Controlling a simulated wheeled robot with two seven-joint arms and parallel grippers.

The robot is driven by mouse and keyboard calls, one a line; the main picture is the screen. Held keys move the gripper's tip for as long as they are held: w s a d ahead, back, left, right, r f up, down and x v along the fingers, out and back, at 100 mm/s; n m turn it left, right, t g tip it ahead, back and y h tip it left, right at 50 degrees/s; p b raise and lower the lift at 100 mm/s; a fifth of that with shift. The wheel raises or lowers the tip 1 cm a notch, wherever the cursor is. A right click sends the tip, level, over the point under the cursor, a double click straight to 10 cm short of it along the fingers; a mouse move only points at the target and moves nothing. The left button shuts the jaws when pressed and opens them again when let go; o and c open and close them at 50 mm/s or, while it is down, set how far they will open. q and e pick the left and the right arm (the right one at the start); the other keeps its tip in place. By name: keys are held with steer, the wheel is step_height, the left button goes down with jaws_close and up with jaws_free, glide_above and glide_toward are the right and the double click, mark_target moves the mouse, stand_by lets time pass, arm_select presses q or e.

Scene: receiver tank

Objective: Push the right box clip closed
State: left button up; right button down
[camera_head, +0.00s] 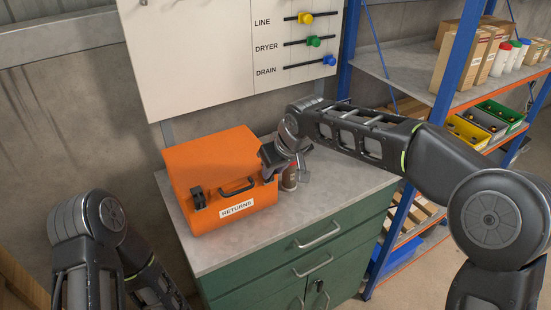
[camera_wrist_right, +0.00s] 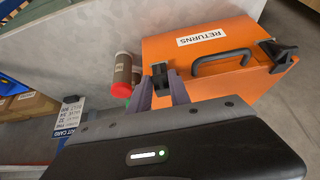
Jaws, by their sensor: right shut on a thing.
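An orange box (camera_head: 215,165) with a RETURNS label and a black handle stands on the grey counter. Its left clip (camera_head: 198,197) is black and stands out from the front; it also shows in the right wrist view (camera_wrist_right: 279,52). My right gripper (camera_head: 272,156) is at the box's right front corner. In the right wrist view, its two fingers (camera_wrist_right: 161,90) are close together, with the black right clip (camera_wrist_right: 160,72) between their tips. In the head view the gripper hides this clip. My left gripper is not in view, only part of its arm.
A dark can (camera_head: 290,178) with a red part stands just right of the box, close to my right gripper; it also shows in the right wrist view (camera_wrist_right: 122,72). The counter (camera_head: 345,160) is clear farther right. A blue-framed shelf (camera_head: 455,60) stands at right.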

stand_by(0.4)
steer(key=c, duration=1.2)
jaws_free()
steer(key=b+v, duration=0.2)
steer(key=v, duration=0.5)
steer(key=shift+r, duration=0.35)
steer(key=shift+s, duration=0.1)
